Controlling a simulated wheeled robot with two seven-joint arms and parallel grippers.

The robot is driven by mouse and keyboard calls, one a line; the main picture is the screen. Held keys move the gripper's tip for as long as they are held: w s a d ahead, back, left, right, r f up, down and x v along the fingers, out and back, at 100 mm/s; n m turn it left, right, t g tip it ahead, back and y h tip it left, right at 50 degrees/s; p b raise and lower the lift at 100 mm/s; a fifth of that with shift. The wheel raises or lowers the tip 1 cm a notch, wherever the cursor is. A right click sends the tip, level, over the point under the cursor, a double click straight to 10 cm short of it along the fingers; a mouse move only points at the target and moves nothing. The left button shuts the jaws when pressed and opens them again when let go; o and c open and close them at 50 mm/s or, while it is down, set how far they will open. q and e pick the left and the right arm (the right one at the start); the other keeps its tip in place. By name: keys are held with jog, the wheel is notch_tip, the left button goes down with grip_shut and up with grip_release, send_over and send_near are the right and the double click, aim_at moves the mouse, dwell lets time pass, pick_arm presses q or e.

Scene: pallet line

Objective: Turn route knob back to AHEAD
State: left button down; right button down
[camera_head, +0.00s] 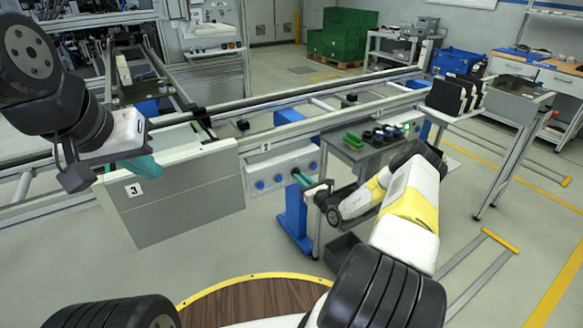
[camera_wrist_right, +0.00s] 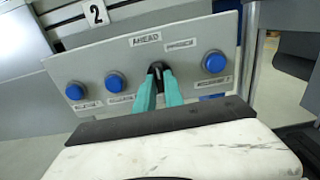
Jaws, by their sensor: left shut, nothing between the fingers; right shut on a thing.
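The black route knob (camera_wrist_right: 156,67) sits on a light grey control panel (camera_wrist_right: 110,63) in the right wrist view. The AHEAD label (camera_wrist_right: 145,40) is just above it. My right gripper (camera_wrist_right: 160,80) has its teal fingers shut on the knob. The fingers hide much of the knob, so its exact angle is hard to tell. In the head view my right gripper (camera_head: 300,178) reaches the front of the panel (camera_head: 262,168).
Blue buttons flank the knob: two to its left (camera_wrist_right: 114,82) and one to its right (camera_wrist_right: 214,61). A second label (camera_wrist_right: 182,45) is right of AHEAD, too blurred to read. A grey cart (camera_head: 365,150) with a green tray (camera_head: 353,140) stands right of the panel.

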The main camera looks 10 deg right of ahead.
jog(key=c, duration=1.4)
grip_release()
jog(key=shift+c, duration=0.2)
jog(key=shift+s+d, duration=0.1)
jog(key=v, duration=0.7)
jog(key=shift+s, duration=0.3)
